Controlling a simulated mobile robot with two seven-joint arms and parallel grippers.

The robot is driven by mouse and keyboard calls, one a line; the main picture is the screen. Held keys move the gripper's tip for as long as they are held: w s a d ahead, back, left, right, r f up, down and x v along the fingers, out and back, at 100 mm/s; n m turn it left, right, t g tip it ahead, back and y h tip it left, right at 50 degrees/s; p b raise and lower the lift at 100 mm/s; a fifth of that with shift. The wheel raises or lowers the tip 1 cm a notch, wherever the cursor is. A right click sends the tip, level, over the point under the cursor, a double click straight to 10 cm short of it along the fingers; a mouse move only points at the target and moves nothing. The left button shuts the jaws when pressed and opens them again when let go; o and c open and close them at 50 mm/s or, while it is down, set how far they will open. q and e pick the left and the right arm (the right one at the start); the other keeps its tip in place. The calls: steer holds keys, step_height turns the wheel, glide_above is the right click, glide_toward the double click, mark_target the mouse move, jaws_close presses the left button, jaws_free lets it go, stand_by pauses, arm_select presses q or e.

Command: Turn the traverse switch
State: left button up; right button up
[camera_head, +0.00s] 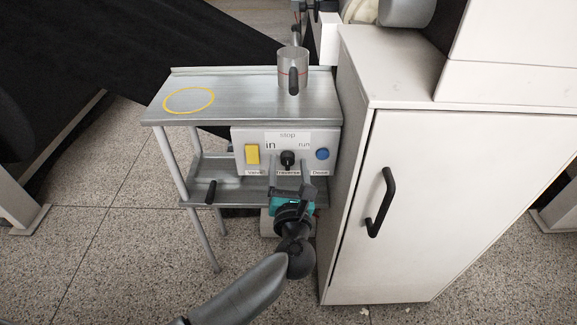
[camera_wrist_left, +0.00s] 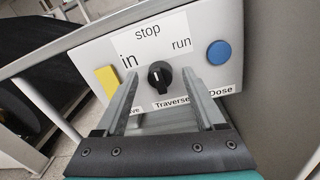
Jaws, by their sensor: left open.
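The traverse switch is a black rotary knob (camera_head: 288,158) in the middle of a white control panel (camera_head: 262,137) under the metal table's top. In the left wrist view the knob (camera_wrist_left: 160,75) has a white mark, with the labels "in", "stop" and "run" around it and "Traverse" below. My left gripper (camera_head: 289,175) is just in front of and below the knob. In the left wrist view its two fingers (camera_wrist_left: 160,95) are open, one on each side of the knob. I cannot tell whether they touch it. My right gripper is not in view.
A yellow switch (camera_head: 252,154) sits left of the knob and a blue button (camera_head: 322,154) sits right. A white cabinet (camera_head: 440,190) stands close on the right.

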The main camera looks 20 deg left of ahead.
arm_select(q)
steer(key=shift+w+a, duration=0.2)
steer(key=shift+w, duration=0.35)
steer(key=shift+c, duration=0.3)
jaws_close()
